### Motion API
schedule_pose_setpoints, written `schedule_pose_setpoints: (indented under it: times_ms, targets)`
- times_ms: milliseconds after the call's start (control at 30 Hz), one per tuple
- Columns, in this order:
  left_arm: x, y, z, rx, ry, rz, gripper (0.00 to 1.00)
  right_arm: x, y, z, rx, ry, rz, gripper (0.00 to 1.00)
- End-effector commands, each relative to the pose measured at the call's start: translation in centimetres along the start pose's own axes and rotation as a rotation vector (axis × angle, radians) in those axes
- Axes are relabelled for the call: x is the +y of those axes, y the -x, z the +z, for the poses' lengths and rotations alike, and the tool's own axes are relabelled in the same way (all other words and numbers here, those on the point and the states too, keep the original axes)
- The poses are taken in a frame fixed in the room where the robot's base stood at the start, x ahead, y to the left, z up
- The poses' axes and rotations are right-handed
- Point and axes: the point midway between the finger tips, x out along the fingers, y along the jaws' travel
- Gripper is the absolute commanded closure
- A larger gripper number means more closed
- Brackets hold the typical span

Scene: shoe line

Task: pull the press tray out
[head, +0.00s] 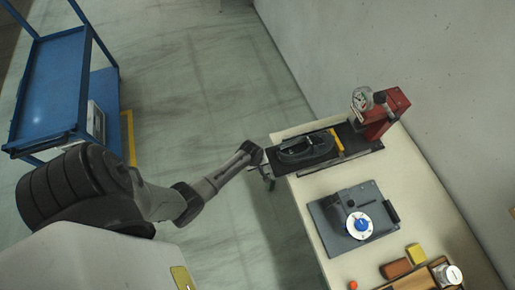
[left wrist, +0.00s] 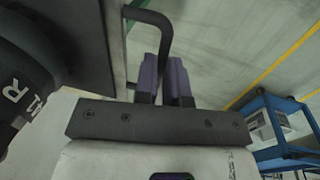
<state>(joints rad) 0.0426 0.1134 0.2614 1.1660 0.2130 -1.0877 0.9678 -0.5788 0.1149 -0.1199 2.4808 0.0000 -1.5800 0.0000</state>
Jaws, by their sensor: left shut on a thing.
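The press tray (head: 327,163) is a dark flat plate at the table's left end, reaching from the red press (head: 383,116) to the table edge. A dark rounded form (head: 300,150) sits on it, with a yellow bar beside it. In the left wrist view the tray (left wrist: 85,35) is at upper left, next to the dark form (left wrist: 22,75) marked "R". My left gripper (head: 266,172) is at the tray's outer end. Its purple fingers (left wrist: 166,72) are shut on the black tray handle (left wrist: 160,22). My right gripper is in neither view.
A grey device with a white and blue dial (head: 359,226) stands on the table (head: 335,182). Brown and yellow blocks (head: 397,268) and a white jar lie near its front. A blue cart (head: 50,85) stands at left. The floor between cart and table is clear.

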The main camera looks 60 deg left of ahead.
Motion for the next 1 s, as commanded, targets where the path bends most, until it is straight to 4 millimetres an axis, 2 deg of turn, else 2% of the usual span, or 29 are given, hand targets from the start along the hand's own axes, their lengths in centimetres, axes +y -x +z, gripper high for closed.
schedule_pose_setpoints:
  times_ms: [100, 133, 400, 733, 867, 1000]
  targets:
    - [0.0, -0.1, -0.1, 0.001, 0.0, 0.0, 1.0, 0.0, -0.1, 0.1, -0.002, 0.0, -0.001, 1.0]
    - [0.0, -0.1, -0.1, 0.001, 0.0, 0.0, 0.89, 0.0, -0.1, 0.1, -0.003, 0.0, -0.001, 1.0]
    - [0.0, 0.0, -0.1, 0.001, 0.0, 0.0, 0.64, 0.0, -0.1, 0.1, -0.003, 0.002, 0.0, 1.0]
    - [0.0, 0.5, -0.1, 0.001, 0.0, 0.0, 0.64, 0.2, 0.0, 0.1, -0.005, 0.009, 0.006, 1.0]
    - [0.0, 2.0, -0.1, 0.002, 0.0, 0.001, 0.64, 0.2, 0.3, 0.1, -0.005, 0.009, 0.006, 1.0]
    - [0.0, 4.4, -0.1, 0.002, 0.001, 0.002, 0.64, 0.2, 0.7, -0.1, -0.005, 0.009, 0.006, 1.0]
